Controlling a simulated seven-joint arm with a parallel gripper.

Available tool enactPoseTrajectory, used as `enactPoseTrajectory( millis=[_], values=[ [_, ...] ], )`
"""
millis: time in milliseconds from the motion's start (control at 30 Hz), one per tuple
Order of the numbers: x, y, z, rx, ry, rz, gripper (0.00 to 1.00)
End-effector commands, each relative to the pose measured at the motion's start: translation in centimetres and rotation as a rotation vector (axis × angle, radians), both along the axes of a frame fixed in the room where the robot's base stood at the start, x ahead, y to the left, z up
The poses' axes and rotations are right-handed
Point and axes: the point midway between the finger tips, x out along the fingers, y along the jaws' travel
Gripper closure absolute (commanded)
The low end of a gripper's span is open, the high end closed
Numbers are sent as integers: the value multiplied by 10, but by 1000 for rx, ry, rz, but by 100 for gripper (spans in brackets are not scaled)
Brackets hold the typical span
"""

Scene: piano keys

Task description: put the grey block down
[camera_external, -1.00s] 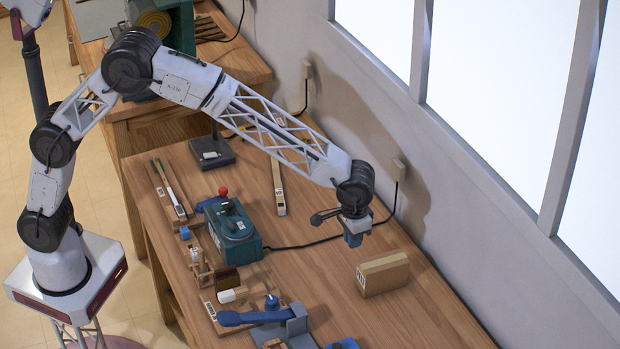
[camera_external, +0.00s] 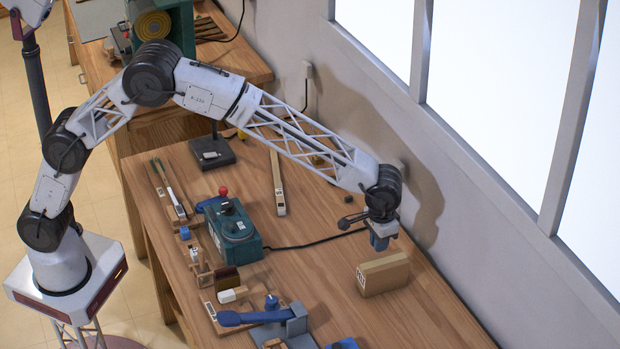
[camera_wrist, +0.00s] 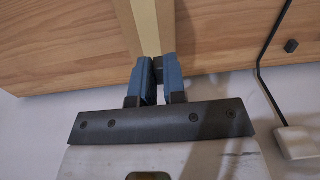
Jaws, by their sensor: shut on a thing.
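My gripper (camera_external: 380,240) hangs over the right part of the table, pointing down, above and just behind the tan box. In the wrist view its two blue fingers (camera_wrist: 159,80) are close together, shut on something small. I take this to be the grey block, but the fingers hide nearly all of it and I cannot make out its shape. The fingertips are above the wooden table (camera_external: 330,255), apart from it.
The tan box (camera_external: 384,275) stands under and in front of my gripper. A small dark block (camera_external: 348,198) lies near the wall, by the cable. A green machine (camera_external: 235,230) and a blue-handled tool (camera_external: 255,317) stand to the left. Free table lies between them.

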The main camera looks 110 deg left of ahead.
Motion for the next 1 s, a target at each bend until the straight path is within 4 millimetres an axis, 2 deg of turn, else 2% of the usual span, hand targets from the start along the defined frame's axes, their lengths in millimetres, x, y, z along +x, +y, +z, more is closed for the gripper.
enactPoseTrajectory(
  millis=[133, 433, 933, 967, 1000],
  values=[
    [0, 0, -6, 0, 1, 0, 100],
    [0, 0, -33, -1, 2, 0, 100],
    [0, 0, -39, -1, 1, 0, 100],
    [0, 0, -38, 0, 0, 0, 84],
    [0, 0, -38, 0, 0, 0, 78]
  ],
)
